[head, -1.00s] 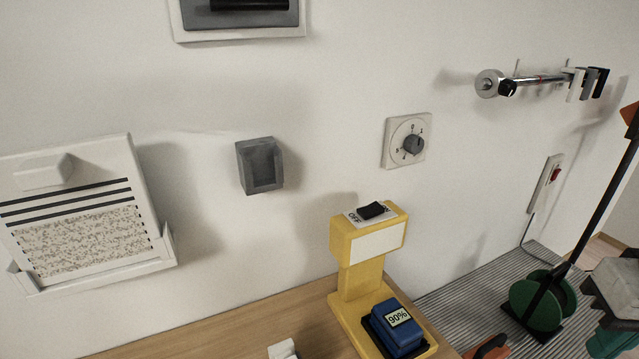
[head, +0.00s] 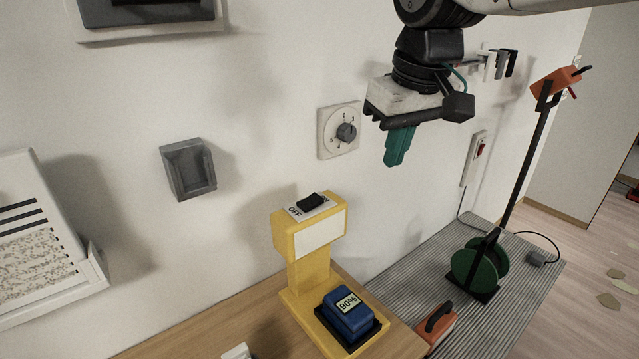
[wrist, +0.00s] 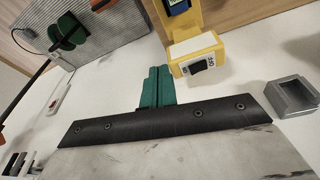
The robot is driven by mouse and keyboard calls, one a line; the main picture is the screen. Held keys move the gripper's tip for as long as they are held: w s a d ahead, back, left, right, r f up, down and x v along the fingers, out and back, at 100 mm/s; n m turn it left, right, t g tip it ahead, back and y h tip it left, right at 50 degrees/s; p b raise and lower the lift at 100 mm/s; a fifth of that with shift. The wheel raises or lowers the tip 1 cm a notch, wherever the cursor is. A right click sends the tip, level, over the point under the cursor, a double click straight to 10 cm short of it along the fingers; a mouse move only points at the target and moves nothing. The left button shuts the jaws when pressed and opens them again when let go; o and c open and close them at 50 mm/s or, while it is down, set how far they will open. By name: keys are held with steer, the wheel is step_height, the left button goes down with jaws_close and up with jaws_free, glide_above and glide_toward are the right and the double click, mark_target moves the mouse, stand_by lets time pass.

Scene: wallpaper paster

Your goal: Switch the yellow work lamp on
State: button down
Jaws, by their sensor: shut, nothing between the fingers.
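The yellow work lamp (head: 308,262) stands on the wooden bench, with a white front panel and a blue battery (head: 348,313) reading 90% on its base. A black rocker switch (head: 310,202) sits on its top, on a plate marked OFF at the left end; the other end's label is hidden. My gripper (head: 398,148), with teal fingers, is shut and empty, right of the lamp and above its top, apart from it. In the wrist view the shut fingers (wrist: 156,88) are beside the lamp head (wrist: 195,52), and the switch (wrist: 200,66) faces the camera.
A round dial (head: 340,131) is on the wall behind, near my gripper. A grey wall holder (head: 188,169) is at left. Space above the lamp is clear.

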step_height(320, 180, up, 2)
steer(key=n, duration=0.2)
glide_above(315, 197)
steer(key=s+d, duration=0.1)
steer(key=s, duration=0.3)
steer(key=shift+w+d+r+t+y, duration=0.1)
steer(key=shift+w+r+t+y, duration=0.1)
steer(key=shift+t+y, duration=0.1)
steer(key=shift+f, duration=0.1)
steer(key=x, duration=1.2)
steer(key=shift+s+d+f, duration=0.25)
steer(key=shift+d+f, duration=0.05)
steer(key=shift+f, duration=0.7)
